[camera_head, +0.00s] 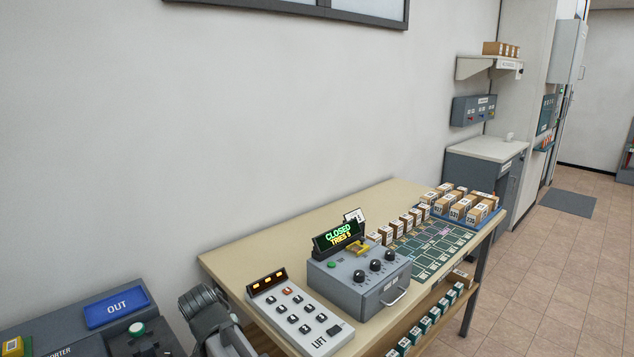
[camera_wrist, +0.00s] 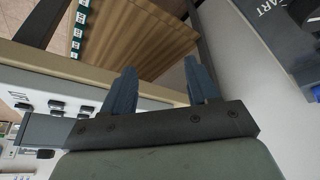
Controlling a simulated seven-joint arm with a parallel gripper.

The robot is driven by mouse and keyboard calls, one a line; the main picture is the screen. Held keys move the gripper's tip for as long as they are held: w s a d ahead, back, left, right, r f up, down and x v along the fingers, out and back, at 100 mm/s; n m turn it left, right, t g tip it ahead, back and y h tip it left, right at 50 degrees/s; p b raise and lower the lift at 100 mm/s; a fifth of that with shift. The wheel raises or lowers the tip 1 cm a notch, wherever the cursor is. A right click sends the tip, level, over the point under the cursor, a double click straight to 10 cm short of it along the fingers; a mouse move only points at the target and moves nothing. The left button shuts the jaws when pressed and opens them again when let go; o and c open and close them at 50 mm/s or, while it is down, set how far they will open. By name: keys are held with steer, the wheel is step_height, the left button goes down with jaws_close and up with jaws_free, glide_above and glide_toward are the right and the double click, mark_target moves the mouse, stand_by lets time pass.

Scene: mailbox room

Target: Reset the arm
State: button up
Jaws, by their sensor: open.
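My gripper (camera_wrist: 162,85) is open and empty in the wrist view, its two dark fingers apart, with the edge of the wooden table (camera_wrist: 85,72) and a lower wooden shelf beyond them. In the head view, my grey arm (camera_head: 212,322) shows at the bottom, left of the table's near end and right of the sorter unit; the fingers cannot be made out there.
The table (camera_head: 240,250) bears a light keypad box marked LIFT (camera_head: 302,318), a grey dial box (camera_head: 360,283) with a display reading CLOSED, TRIES 5, a green grid board (camera_head: 432,247) and several small boxes.

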steer(key=s+d+f+n+g, duration=0.1)
steer(key=s+d+f+g, duration=0.15)
steer(key=d+f, duration=0.75)
steer(key=s+d+f+g, duration=0.1)
steer(key=s+d+f, duration=0.25)
steer(key=f, duration=1.25)
steer(key=s+d+f+n+g, duration=0.1)
steer(key=s+d+f+g, duration=0.1)
steer(key=d+f, duration=0.8)
steer(key=s+d+f+m+g, duration=0.1)
steer(key=s+d+f+g, duration=0.2)
steer(key=s+d+f, duration=0.55)
steer(key=s+d+f+g, duration=0.1)
steer(key=s+d, duration=0.4)
steer(key=s, duration=0.4)
steer(key=s+d+f+m+g, duration=0.1)
steer(key=s+d+g, duration=0.1)
steer(key=s+d, duration=0.3)
steer(key=s, duration=0.4)
